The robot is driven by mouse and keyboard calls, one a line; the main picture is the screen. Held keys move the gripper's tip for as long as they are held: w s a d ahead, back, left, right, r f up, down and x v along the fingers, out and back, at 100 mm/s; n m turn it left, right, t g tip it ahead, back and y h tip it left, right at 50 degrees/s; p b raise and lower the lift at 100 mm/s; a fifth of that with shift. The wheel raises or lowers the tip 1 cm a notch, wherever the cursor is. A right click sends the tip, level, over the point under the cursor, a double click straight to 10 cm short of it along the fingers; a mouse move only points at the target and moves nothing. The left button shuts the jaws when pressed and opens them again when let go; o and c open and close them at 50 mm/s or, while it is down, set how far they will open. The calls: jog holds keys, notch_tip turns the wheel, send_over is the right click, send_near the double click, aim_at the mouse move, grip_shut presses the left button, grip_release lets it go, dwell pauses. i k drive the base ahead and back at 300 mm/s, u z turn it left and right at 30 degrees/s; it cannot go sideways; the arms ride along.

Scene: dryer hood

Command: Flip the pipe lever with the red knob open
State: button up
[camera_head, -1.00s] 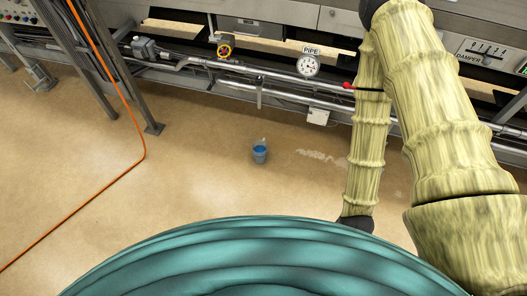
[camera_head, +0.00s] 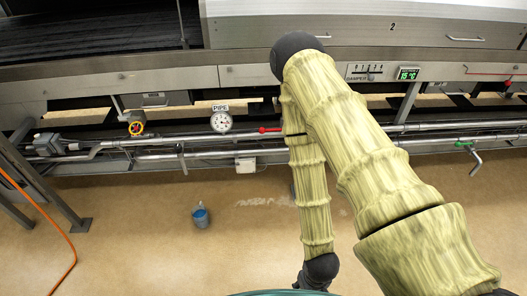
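The pipe lever with the red knob (camera_head: 263,130) sits on the pipe just right of the round white gauge (camera_head: 221,122) under the "PIPE" sign (camera_head: 220,108). The red knob points left, and a thin dark red rod runs right from it to behind my arm. The lever's right end and pivot are hidden or too small to tell. My arm crosses the picture to the right of the knob, its lower link close beside the lever in the picture.
Silver pipes (camera_head: 415,127) run along the machine's lower front. A blue bucket (camera_head: 200,216) stands on the floor. An orange cable (camera_head: 64,270) lies lower left.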

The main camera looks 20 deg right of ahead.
aim_at(262, 130)
jog(key=z, duration=2.55)
jog(key=k, duration=0.8)
jog(key=u, duration=2.05)
jog(key=i, duration=0.5)
